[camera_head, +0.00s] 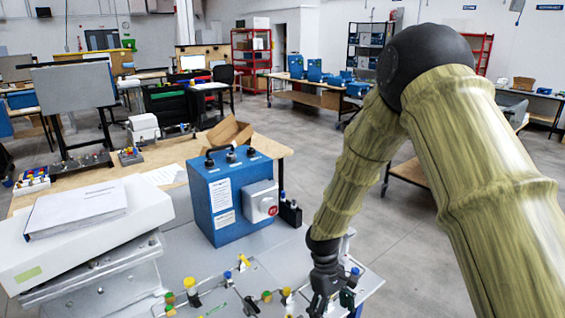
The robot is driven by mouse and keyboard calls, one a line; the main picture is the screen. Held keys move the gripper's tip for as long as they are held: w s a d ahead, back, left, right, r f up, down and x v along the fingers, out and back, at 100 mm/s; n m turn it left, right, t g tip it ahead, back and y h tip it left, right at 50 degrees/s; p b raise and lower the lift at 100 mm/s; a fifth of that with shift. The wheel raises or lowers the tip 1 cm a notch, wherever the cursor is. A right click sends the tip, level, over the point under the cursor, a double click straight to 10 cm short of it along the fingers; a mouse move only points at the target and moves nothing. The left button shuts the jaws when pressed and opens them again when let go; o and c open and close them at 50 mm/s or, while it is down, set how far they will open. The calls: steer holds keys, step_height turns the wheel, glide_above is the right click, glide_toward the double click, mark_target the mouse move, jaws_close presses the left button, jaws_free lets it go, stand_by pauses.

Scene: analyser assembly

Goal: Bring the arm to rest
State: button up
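My arm comes in from the right edge, bends at a dark elbow joint high in the picture and reaches down to the table. My gripper (322,300) is black and points down over the front right part of the grey table (190,245). Its fingertips are at the bottom edge of the picture, so I cannot tell whether it is open or shut, or whether it touches anything. Small fittings with yellow, green and blue caps lie on the table to the left of it and beside it.
A blue box (228,195) with a red-buttoned switch stands behind and left of my gripper. A white case (90,235) with a booklet (78,208) on it is at the left. A wooden bench (270,148) lies behind. Open grey floor is at the centre right.

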steer(key=s+d+f+m+y+b, duration=0.1)
steer(key=s+f+m+y, duration=0.1)
steer(key=s+f, duration=0.95)
steer(key=s+d+f+m+t, duration=0.1)
steer(key=s+d+f+m, duration=0.1)
steer(key=s+f, duration=0.2)
steer(key=s+d+f+m+t+b, duration=0.1)
steer(key=s+d+f+m, duration=0.1)
steer(key=s, duration=0.8)
steer(key=s+d+f+m+t+b, duration=0.1)
steer(key=s+d+f, duration=0.3)
steer(key=s+f, duration=0.3)
steer(key=shift+s+m, duration=0.4)
steer(key=shift+s, duration=0.15)
